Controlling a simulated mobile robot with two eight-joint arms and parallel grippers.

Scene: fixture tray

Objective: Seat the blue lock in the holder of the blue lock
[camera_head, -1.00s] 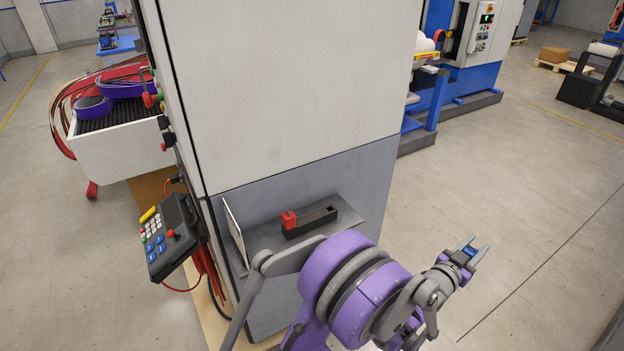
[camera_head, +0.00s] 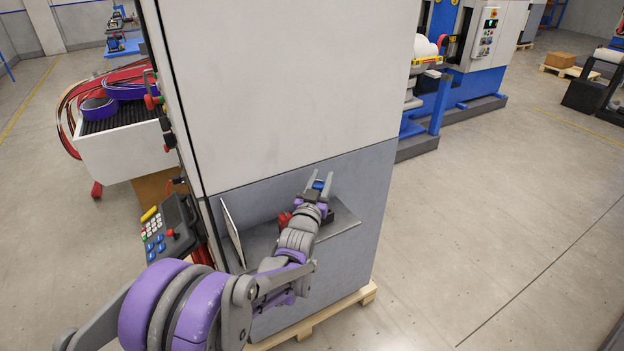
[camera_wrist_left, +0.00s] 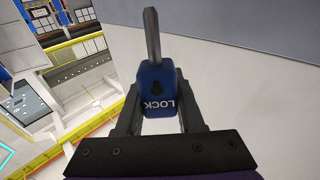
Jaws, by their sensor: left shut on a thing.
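The blue lock (camera_head: 318,185) is held between the fingertips of my left gripper (camera_head: 318,181), above and beyond the shelf on the cabinet's front. In the left wrist view the lock (camera_wrist_left: 157,92) shows its LOCK lettering and a grey shackle sticking out, with a finger of my left gripper (camera_wrist_left: 158,100) on either side. The dark holder block (camera_head: 328,217) lies on the shelf, mostly hidden behind my left wrist. A red lock (camera_head: 284,218) shows at its left end. The slot at its right end is hidden now. My right gripper is not in view.
The grey shelf (camera_head: 343,221) juts from the cabinet (camera_head: 290,90), with an upright plate (camera_head: 233,234) at its left. A keypad panel (camera_head: 168,235) hangs at the cabinet's left side. A pallet edge (camera_head: 315,322) shows below. The floor to the right is clear.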

